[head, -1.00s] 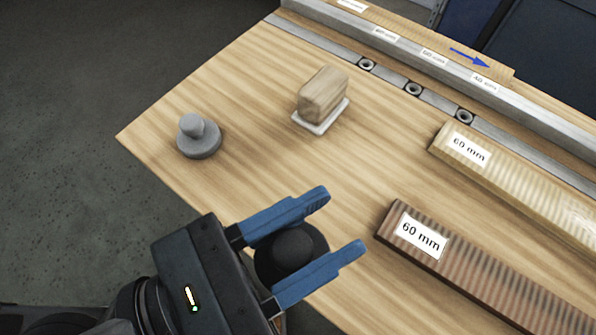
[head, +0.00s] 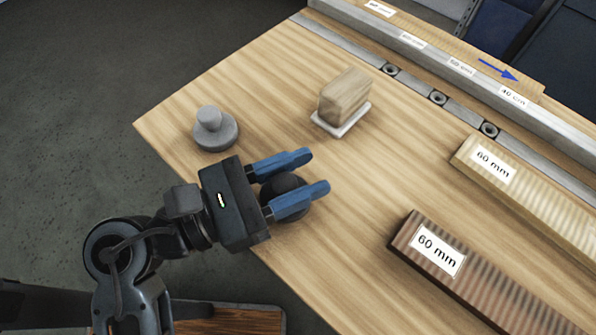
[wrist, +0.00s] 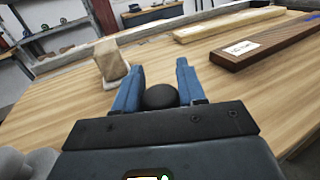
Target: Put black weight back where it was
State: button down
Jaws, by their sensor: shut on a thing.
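The black weight (head: 283,187) is round and dark, and sits between the two blue fingers of my gripper (head: 306,172). It also shows in the wrist view (wrist: 160,97), low between the fingers. My gripper is shut on it, over the near left part of the wooden table. In the head view the fingers hide part of the weight, and I cannot tell whether its base touches the table. A grey weight (head: 214,129) with a knob stands on the table, just behind and left of my gripper.
A wooden block (head: 345,95) rests on a white pad (head: 341,121) behind my gripper. A dark brown 60 mm board (head: 480,275) and a pale 60 mm board (head: 530,190) lie at right. A metal rail (head: 440,62) runs along the back. The table's middle is clear.

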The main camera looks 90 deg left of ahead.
jog(key=shift+f, duration=0.1)
jog(key=c, duration=0.6)
grip_release()
jog(key=shift+f, duration=0.1)
jog(key=shift+c, duration=0.2)
